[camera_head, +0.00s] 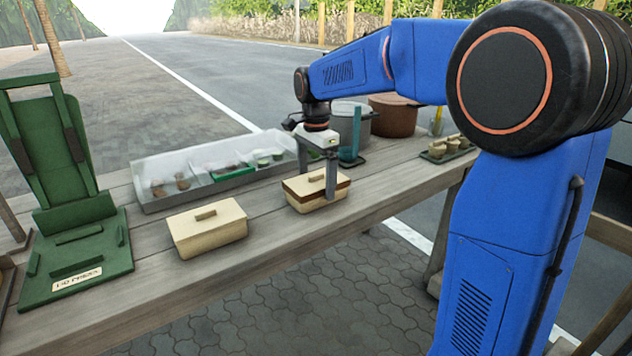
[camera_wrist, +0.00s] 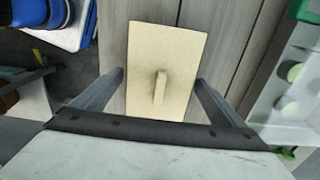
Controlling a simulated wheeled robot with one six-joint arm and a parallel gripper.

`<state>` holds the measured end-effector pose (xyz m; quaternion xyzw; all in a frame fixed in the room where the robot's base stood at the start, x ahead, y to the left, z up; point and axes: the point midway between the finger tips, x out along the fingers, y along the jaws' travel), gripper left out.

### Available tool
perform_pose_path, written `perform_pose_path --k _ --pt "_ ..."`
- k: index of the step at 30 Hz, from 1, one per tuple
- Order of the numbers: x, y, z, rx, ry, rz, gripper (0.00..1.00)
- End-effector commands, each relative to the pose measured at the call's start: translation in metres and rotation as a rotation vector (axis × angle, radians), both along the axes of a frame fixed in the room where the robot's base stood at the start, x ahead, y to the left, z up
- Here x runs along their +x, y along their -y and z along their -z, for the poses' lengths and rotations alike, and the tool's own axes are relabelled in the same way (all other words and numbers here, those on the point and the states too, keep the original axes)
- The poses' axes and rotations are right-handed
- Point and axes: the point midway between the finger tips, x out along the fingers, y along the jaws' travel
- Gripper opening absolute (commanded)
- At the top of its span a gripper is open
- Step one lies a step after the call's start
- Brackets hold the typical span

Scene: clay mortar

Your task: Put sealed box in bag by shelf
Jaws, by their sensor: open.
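A cream box with a brown band below its lid (camera_head: 301,195) stands on the table under my gripper. My gripper (camera_head: 318,168) is open and points down over it, with one finger in front of its near side. In the wrist view, the cream lid (camera_wrist: 165,60) with its raised handle lies between my two spread fingers (camera_wrist: 155,92). I cannot tell whether the fingers touch the box. A second cream lidded box (camera_head: 208,232), without a visible brown band, stands to the left, apart from my gripper. I cannot tell which box is sealed. No bag or shelf shows clearly.
A green press with a "LID PRESS" label (camera_head: 75,265) stands at the left. A long clear-walled tray (camera_head: 165,205) with small items lies behind the boxes.

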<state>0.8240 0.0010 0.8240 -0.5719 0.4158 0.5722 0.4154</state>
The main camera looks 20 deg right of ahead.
Motion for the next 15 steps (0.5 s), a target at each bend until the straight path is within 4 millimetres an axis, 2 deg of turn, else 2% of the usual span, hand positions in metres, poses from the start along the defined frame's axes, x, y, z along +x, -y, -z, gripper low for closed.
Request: perform_pose_path --k 15 --pt "0.000 0.000 -0.090 0.001 0.002 0.000 0.93"
